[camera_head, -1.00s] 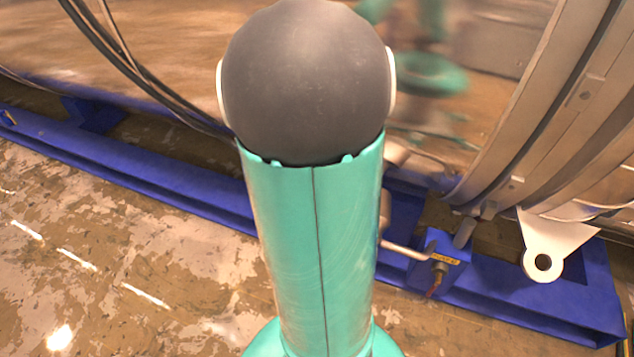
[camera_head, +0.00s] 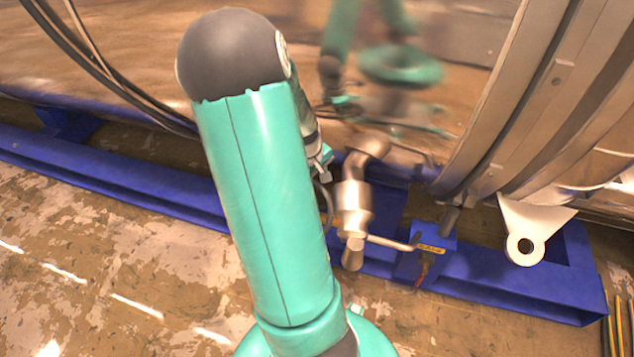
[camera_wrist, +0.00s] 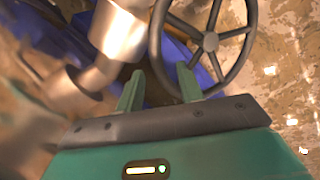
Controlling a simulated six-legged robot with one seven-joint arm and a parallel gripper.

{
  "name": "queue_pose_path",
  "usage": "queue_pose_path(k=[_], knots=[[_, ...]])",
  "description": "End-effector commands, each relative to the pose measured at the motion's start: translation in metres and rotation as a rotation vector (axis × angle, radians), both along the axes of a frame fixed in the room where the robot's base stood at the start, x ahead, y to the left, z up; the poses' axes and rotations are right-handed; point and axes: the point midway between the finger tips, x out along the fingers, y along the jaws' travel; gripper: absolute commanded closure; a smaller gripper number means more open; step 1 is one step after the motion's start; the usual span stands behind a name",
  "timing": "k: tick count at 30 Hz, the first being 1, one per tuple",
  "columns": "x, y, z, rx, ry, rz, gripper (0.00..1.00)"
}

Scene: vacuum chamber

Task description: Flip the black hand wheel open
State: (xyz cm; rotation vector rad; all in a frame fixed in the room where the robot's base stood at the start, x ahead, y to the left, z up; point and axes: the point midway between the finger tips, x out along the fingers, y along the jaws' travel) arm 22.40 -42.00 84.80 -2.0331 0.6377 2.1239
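The black hand wheel (camera_wrist: 210,42), with spokes and a central hub, is at the upper right of the wrist view. In the head view my arm hides most of it; a thin dark curve beside the metal valve body is probably its rim. My gripper (camera_wrist: 158,72) has two green fingers apart, with nothing clearly held. The wheel's lower left rim appears between and behind the fingers; I cannot tell whether they touch it. The shiny metal valve body (camera_head: 354,200) stands right of my arm and also shows in the wrist view (camera_wrist: 118,35).
A blue steel frame (camera_head: 130,180) runs along the chamber's base. A thin metal rod (camera_head: 390,242) reaches from the valve to a blue block (camera_head: 428,255). A white lug (camera_head: 532,230) hangs below the ribbed flange at right. The worn floor at lower left is clear.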

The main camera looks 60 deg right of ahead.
Motion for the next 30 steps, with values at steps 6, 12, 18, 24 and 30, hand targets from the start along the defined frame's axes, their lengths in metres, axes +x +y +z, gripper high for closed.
queue_pose_path(k=[6, 12, 18, 24, 30], knots=[[0.0, -0.004, -0.02, 0.0, -0.001, 0.001, 0.63], [0.0, -0.004, -0.021, -0.002, -0.001, 0.002, 0.63], [0.0, -0.004, -0.021, -0.001, -0.001, 0.002, 0.86], [0.0, -0.004, -0.021, -0.001, -0.001, 0.002, 1.0], [0.001, -0.004, -0.021, 0.001, 0.004, 0.01, 1.0]])
